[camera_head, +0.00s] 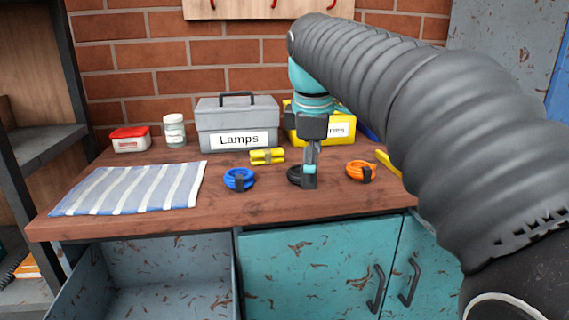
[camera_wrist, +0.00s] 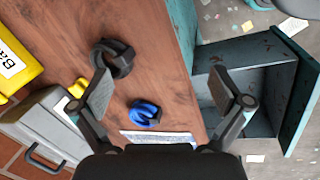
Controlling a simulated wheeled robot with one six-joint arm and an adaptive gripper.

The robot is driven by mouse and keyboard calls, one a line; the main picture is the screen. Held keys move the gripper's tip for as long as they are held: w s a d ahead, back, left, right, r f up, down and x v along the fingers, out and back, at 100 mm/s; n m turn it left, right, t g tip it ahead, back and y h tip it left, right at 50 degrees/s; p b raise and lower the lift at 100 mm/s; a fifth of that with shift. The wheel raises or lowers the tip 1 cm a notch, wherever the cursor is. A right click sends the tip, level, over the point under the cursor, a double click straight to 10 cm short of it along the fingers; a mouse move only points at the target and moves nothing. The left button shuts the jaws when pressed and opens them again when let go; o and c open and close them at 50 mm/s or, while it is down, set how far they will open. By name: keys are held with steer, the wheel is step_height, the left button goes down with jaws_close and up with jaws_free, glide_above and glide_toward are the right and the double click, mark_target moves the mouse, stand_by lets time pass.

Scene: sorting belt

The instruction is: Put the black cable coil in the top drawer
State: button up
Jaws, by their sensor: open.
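The black cable coil (camera_head: 294,175) lies on the wooden bench between a blue coil and an orange coil, partly hidden behind my gripper (camera_head: 309,178). The coil also shows in the wrist view (camera_wrist: 122,62), by the tip of the left finger, which overlaps its edge there. My gripper (camera_wrist: 160,65) is open, with its fingers wide apart and nothing held between them. I cannot tell whether a finger touches the coil. The open drawer (camera_head: 85,285) juts out below the bench at the left, and its inside looks empty in the wrist view (camera_wrist: 205,95).
A blue coil (camera_head: 239,179), an orange coil (camera_head: 361,171) and a yellow coil (camera_head: 267,156) lie close by. A grey Lamps box (camera_head: 238,116) and a yellow box (camera_head: 290,125) stand behind. A striped cloth (camera_head: 130,188), a red-lidded tub (camera_head: 130,140) and a jar (camera_head: 174,130) are left.

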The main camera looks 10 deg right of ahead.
steer(key=w+a+r+n+g+p, duration=0.2)
steer(key=w+r+n+p, duration=0.2)
steer(key=w+r+n, duration=0.55)
steer(key=shift+m+h, duration=0.3)
steer(key=shift+m, duration=0.15)
steer(key=f+b, duration=0.1)
steer(key=f, duration=0.2)
steer(key=w+d+f+b, duration=0.1)
steer(key=f, duration=0.3)
steer(key=f+b, duration=0.1)
steer(key=f, duration=0.2)
steer(key=shift+w+d+f+b, duration=0.2)
steer(key=shift+w+d+b, duration=0.05)
steer(key=shift+d+b, duration=0.1)
steer(key=shift+s+d+f+b, duration=0.15)
steer(key=shift+f+b, duration=0.15)
steer(key=shift+f, duration=0.55)
steer(key=shift+d+f+b, duration=0.2)
steer(key=shift+f+b, duration=0.05)
steer(key=shift+f, duration=0.65)
steer(key=shift+s+d+f+b, duration=0.15)
steer(key=shift+f+b, duration=0.15)
steer(key=shift+f, duration=0.55)
steer(key=shift+w, duration=0.1)
steer(key=c, duration=1.4)
steer(key=shift+c, duration=0.2)
steer(key=shift+r, duration=0.15)
